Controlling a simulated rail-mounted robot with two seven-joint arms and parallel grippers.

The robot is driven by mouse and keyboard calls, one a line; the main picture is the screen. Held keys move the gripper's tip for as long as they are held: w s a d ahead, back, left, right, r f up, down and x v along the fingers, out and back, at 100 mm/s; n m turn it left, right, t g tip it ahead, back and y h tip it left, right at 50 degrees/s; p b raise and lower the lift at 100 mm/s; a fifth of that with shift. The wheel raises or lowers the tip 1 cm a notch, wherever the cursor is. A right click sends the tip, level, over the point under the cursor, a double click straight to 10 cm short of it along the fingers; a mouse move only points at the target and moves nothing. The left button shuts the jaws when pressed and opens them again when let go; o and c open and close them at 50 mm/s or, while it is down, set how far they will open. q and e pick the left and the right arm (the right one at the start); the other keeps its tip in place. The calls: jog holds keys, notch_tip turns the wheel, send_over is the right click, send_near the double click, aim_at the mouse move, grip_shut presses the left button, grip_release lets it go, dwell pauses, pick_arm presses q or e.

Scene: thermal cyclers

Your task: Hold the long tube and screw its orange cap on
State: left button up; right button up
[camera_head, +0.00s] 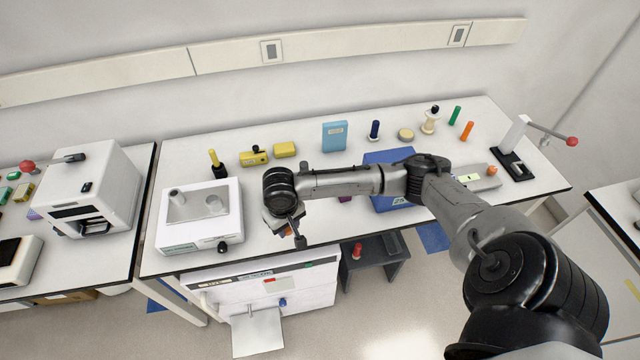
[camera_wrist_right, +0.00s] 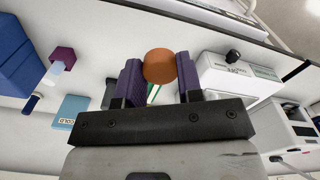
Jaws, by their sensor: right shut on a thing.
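My right gripper (camera_head: 291,234) is low over the front edge of the bench, just right of the white box with the recessed top. In the right wrist view its two purple-padded fingers (camera_wrist_right: 160,82) are shut on the round orange cap (camera_wrist_right: 159,66). In the head view only a small bit of orange shows at the fingertips. A thin white and green strip shows below the cap between the fingers; I cannot tell whether it is part of the long tube. I cannot make out the long tube clearly in either view. My left gripper is not in view.
The white box (camera_head: 179,240) stands left of the gripper. A blue case (camera_head: 385,158) lies behind my right arm. A purple-topped item (camera_wrist_right: 62,55) shows in the wrist view. Bottles and yellow boxes (camera_head: 285,150) line the back. A dark stool (camera_head: 376,270) stands below the bench front.

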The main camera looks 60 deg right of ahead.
jog(key=w+a+r+n, duration=0.2)
jog(key=a+r, duration=0.5)
jog(key=r, duration=0.3)
jog(key=w+a+r+n, duration=0.2)
jog(key=a+r, duration=0.6)
jog(key=r, duration=0.3)
jog(key=shift+w+r+n, duration=0.2)
jog(key=shift+w+n, duration=0.15)
jog(key=shift+n, duration=0.05)
jog(key=shift+d, duration=0.15)
